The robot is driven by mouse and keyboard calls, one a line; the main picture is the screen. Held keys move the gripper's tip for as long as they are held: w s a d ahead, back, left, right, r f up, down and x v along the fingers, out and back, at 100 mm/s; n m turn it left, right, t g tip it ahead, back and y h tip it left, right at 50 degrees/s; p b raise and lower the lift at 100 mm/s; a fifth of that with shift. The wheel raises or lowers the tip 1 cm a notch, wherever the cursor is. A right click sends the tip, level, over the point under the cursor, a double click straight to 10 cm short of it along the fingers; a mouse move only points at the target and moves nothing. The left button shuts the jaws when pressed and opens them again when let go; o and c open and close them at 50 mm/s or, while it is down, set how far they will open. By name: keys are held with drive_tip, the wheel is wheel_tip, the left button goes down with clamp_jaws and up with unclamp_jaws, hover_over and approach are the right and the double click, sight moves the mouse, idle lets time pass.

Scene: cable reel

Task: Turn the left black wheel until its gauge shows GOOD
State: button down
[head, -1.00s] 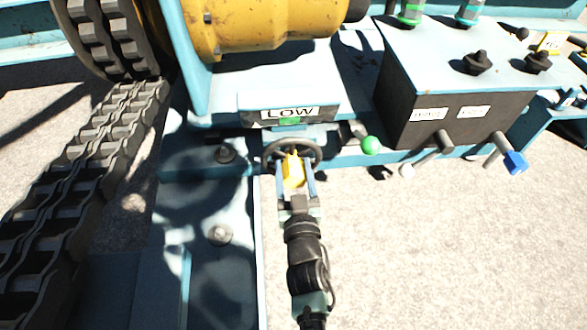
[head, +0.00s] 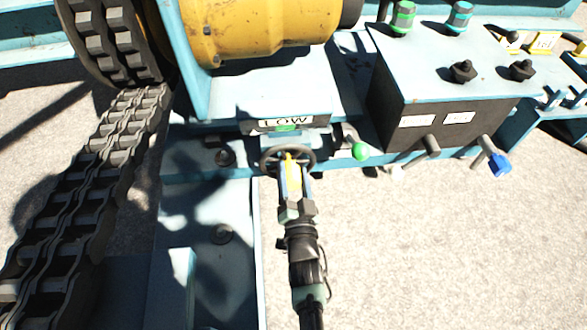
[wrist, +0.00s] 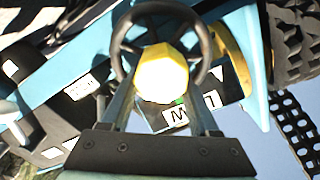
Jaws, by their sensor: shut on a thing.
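The black wheel (head: 268,161) is mounted on the light blue frame below the gauge, left of a green knob. The gauge (head: 286,123) reads LOW, with a green patch under the word. My gripper (head: 290,172) reaches the wheel from the front and is shut on its yellow hub; the fingers hide part of the wheel. In the wrist view the black wheel (wrist: 122,35) rings the yellow hub (wrist: 162,75), which sits between my two fingers. Part of the gauge label (wrist: 178,117) shows upside down behind them.
A green-knobbed lever (head: 360,151) is close to the wheel's right. A heavy chain track (head: 75,190) runs along the left. Open concrete lies at the lower right.

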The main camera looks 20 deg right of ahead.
drive_tip(key=shift+m, duration=0.6)
drive_tip(key=shift+f, duration=0.15)
drive_tip(key=shift+c, duration=0.7)
unclamp_jaws()
drive_tip(key=p+v, duration=0.6)
drive_tip(key=v, duration=0.7)
